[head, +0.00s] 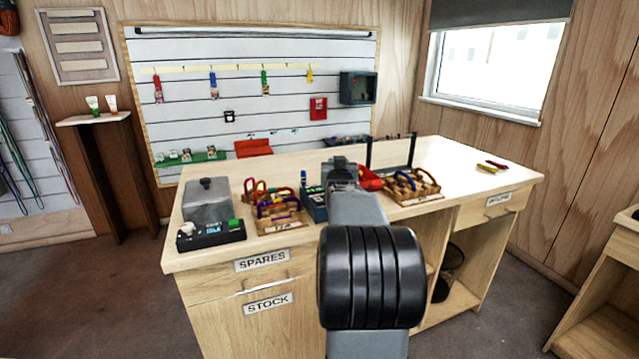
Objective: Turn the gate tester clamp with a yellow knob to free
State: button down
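My arm reaches forward from the bottom centre over the workbench. My gripper (341,170) is at its far end, small and seen from behind, so its fingers cannot be made out. A dark teal box (314,204) stands on the bench just left of my arm and is partly hidden by it. It may be the gate tester, but I cannot tell. I see no clamp with a yellow knob clearly; it may be hidden behind my arm or too small to make out.
On the workbench (480,165), a grey machine with a black base (209,232) stands at the left. Wooden trays of coloured carabiners (279,218) (412,190) flank my arm. A black upright frame (391,152) stands behind. The bench's right part is mostly clear.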

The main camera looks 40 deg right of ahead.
jog(key=shift+r, duration=0.1)
dwell(0.3)
jog(key=c, duration=1.1)
grip_release()
jog(key=shift+d, duration=0.1)
jog(key=shift+o, duration=1.4)
jog(key=shift+a, duration=0.2)
jog(key=b+v, duration=0.1)
jog(key=v, duration=1.2)
jog(key=shift+s+a, duration=0.2)
jog(key=shift+a, duration=0.1)
jog(key=shift+c, duration=0.4)
